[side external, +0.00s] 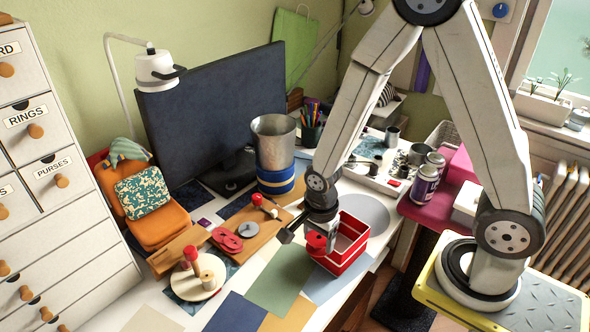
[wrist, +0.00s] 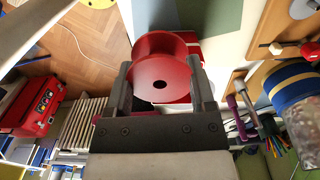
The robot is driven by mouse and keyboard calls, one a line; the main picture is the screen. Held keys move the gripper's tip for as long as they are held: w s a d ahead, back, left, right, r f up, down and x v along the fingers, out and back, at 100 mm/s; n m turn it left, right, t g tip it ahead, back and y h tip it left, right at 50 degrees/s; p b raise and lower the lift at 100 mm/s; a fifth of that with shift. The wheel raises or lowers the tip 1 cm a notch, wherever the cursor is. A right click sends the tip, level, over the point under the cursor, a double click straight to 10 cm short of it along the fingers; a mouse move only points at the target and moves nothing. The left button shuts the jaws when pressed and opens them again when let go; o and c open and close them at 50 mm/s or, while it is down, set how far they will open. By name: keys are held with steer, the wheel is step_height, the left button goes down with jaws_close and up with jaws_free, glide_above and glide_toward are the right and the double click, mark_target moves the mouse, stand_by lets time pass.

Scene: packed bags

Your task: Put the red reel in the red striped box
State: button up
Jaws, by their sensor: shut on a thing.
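The red reel (wrist: 160,62) is held between the two fingers of my gripper (wrist: 160,72) in the wrist view. Its flat round face with a dark centre hole faces the camera. In the side view the reel (side external: 316,243) hangs under my gripper (side external: 320,232), in front of the left part of the red striped box (side external: 342,262). The box is red with white stripes, open at the top, and stands on the white table. I cannot tell whether the reel is above the rim or touching it. In the wrist view the reel and fingers hide most of the box.
A wooden board (side external: 260,232) with red and grey parts lies left of the box. A metal cup (side external: 274,140) on a blue roll stands behind. A grey round plate (side external: 366,212) is beyond the box. Coloured sheets (side external: 283,275) lie flat in front.

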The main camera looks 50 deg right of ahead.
steer(key=m, duration=0.1)
glide_above(340, 246)
steer(key=s+a, duration=0.1)
steer(key=a, duration=0.1)
steer(key=shift+a+f, duration=0.15)
steer(key=shift+f, duration=1.15)
steer(key=shift+a+f, duration=0.1)
steer(key=shift+f, duration=1.15)
steer(key=shift+f, duration=2.9)
steer(key=shift+f, duration=0.1)
steer(key=shift+f, duration=2)
steer(key=shift+f, duration=0.15)
